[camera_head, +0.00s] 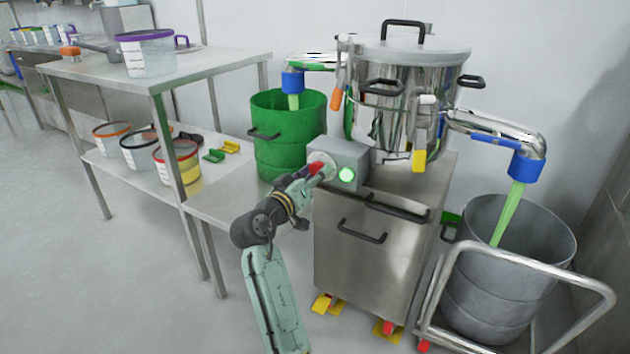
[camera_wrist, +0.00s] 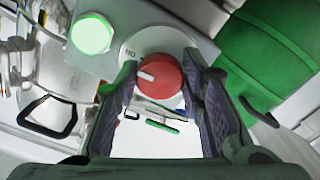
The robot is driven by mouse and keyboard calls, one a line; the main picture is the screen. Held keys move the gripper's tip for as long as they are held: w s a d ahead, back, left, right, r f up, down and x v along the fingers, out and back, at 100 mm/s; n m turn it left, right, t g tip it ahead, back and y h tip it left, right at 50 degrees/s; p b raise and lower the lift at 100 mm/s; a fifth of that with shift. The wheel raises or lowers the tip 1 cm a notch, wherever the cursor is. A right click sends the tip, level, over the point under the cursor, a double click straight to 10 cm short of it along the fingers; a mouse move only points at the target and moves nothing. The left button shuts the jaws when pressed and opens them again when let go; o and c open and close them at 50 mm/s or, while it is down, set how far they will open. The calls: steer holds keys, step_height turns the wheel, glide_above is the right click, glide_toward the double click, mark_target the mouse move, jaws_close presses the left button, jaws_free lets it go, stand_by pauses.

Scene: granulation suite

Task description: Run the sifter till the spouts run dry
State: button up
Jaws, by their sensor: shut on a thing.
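The sifter (camera_head: 385,118) is a shiny steel drum with a black-handled lid on a steel cabinet. Its left spout (camera_head: 293,82) has a blue end over a green drum (camera_head: 285,155). Its right spout (camera_head: 525,165) has a blue end over a grey drum (camera_head: 490,300). Green material shows below both spouts. A grey control box (camera_head: 345,160) carries a lit green lamp (camera_head: 347,174) and a red knob (camera_wrist: 160,75) with a white mark. My gripper (camera_wrist: 160,85) is shut on the red knob, with one finger at each side.
A steel table (camera_head: 195,65) at the left holds a purple-rimmed tub (camera_head: 147,52). Several tubs stand on the lower shelf beside yellow and green pieces (camera_head: 222,152). The grey drum sits on a trolley with a tubular handle (camera_head: 540,265). The floor (camera_head: 120,270) at front left is clear.

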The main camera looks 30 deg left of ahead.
steer(key=shift+m, duration=0.3)
stand_by(0.4)
steer(key=o, duration=1.1)
steer(key=shift+o, duration=0.2)
steer(key=s, duration=0.7)
steer(key=shift+s, duration=0.25)
